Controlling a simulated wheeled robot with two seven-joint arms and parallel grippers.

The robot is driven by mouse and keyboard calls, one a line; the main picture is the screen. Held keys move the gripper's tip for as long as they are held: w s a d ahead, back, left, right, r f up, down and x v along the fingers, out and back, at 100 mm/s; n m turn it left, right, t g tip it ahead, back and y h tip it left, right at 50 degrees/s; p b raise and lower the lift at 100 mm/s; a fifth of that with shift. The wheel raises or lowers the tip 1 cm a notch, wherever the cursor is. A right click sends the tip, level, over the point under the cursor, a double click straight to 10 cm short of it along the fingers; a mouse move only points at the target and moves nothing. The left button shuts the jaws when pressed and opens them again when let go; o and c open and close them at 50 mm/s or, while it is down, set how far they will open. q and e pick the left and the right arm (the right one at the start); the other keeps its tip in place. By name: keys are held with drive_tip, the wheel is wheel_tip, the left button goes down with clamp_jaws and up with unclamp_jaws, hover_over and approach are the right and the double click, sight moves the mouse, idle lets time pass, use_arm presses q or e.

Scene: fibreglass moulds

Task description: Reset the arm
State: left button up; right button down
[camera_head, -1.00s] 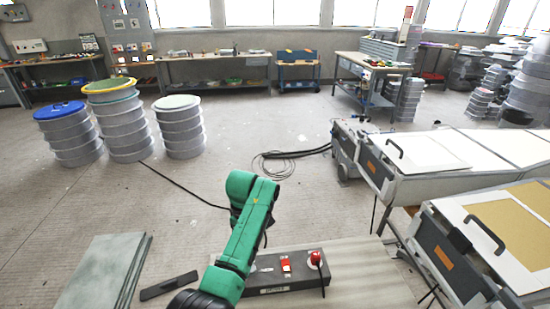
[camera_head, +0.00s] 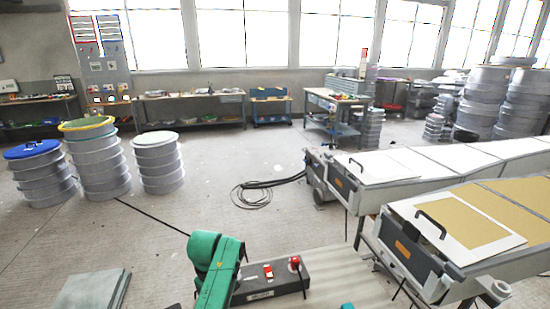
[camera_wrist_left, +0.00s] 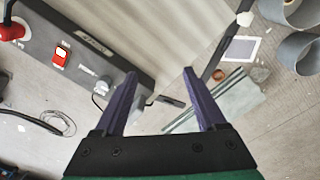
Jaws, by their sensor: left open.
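My green left arm (camera_head: 215,262) is bent in the lower middle of the head view, over the floor beside a dark grey control box (camera_head: 262,289). Its gripper is out of that view. In the left wrist view my left gripper (camera_wrist_left: 161,73) has its two dark fingers apart, with nothing between them. Behind the fingers, the same box (camera_wrist_left: 88,42) with a red switch shows at upper left. A small teal piece shows at the bottom edge of the head view; I cannot tell which part it is. My right gripper is not in view.
Mould benches with tan and white panels (camera_head: 460,222) stand at the right. Ribbed drums (camera_head: 98,165) stand at the left. A cable coil (camera_head: 252,195) lies on the floor. Grey-green sheets (camera_head: 92,290) lie at lower left. The middle floor is mostly clear.

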use_arm(q)
drive_tip(key=s+a+f+m+t, duration=0.1)
drive_tip(key=s+a+f+m, duration=0.15)
drive_tip(key=s, duration=0.25)
drive_tip(key=s+a+f+m+t, duration=0.1)
drive_tip(key=s+a+f+m, duration=0.1)
drive_tip(key=s+a+m, duration=0.3)
drive_tip(key=s+r+m+t, duration=0.1)
drive_tip(key=s+r+m, duration=0.15)
drive_tip(key=s, duration=0.35)
drive_tip(key=s+r+m, duration=0.2)
drive_tip(key=s+m, duration=0.1)
drive_tip(key=s, duration=0.3)
wheel_tip(320, 180, down, 24)
drive_tip(key=s+r+g+b, duration=0.1)
drive_tip(key=b, duration=0.1)
drive_tip(key=s+a+f+m+g+b, duration=0.1)
drive_tip(key=s+a+f+b, duration=0.1)
drive_tip(key=s+f, duration=1.5)
drive_tip(key=shift+s+a+f, duration=0.35)
drive_tip(key=shift+s+f, duration=0.05)
drive_tip(key=shift+f, duration=0.4)
